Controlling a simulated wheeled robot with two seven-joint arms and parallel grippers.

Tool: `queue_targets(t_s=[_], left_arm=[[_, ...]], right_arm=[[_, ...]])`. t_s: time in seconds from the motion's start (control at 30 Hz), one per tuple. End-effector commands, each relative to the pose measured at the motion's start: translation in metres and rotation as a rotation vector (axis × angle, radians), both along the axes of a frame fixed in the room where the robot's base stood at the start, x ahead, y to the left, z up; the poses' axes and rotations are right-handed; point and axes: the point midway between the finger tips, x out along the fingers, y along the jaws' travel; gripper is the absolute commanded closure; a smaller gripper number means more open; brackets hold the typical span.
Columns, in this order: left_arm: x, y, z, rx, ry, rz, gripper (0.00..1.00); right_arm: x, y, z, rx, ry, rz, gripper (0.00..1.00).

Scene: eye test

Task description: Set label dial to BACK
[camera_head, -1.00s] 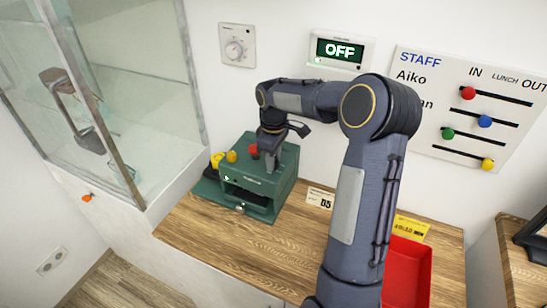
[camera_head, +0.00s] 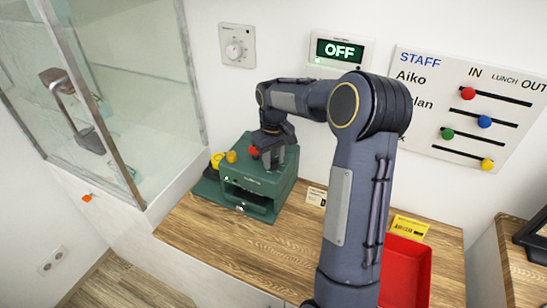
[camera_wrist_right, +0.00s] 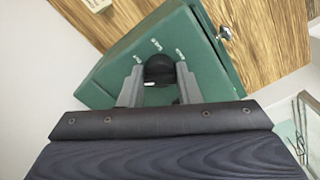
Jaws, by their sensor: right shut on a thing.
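A green box-shaped machine (camera_head: 262,185) stands on the wooden counter in the head view. Its top carries a round black dial (camera_wrist_right: 158,68), seen in the wrist view with small white labels around it, too small to read surely. My right gripper (camera_head: 272,164) is over the machine's top. In the wrist view its two fingers (camera_wrist_right: 159,76) stand on either side of the dial and are shut on it. The dial is hidden behind the gripper in the head view, and I cannot tell which label it points to. My left gripper is not in view.
A red knob (camera_head: 253,152) and a yellow knob (camera_head: 231,156) are beside the gripper. A red tray (camera_head: 427,285) stands at the counter's right, partly behind my arm. A glass case (camera_head: 150,70) is at the left. The wall display (camera_head: 340,50) reads OFF.

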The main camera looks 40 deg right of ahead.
Motion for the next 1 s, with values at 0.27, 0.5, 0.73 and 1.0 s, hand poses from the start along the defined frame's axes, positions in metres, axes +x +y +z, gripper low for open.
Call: queue_targets(t_s=[0.27,0.5,0.73,1.0], left_arm=[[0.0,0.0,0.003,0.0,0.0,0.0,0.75],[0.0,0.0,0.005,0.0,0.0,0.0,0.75],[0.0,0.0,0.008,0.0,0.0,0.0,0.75],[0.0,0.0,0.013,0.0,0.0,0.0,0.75]], right_arm=[[0.001,0.0,0.001,-0.002,-0.004,-0.262,0.93],[0.001,0.0,0.001,-0.002,-0.003,-0.491,0.93],[0.001,0.0,0.002,-0.001,-0.005,-0.709,0.93],[0.001,0.0,0.002,0.0,-0.005,-0.966,0.93]])
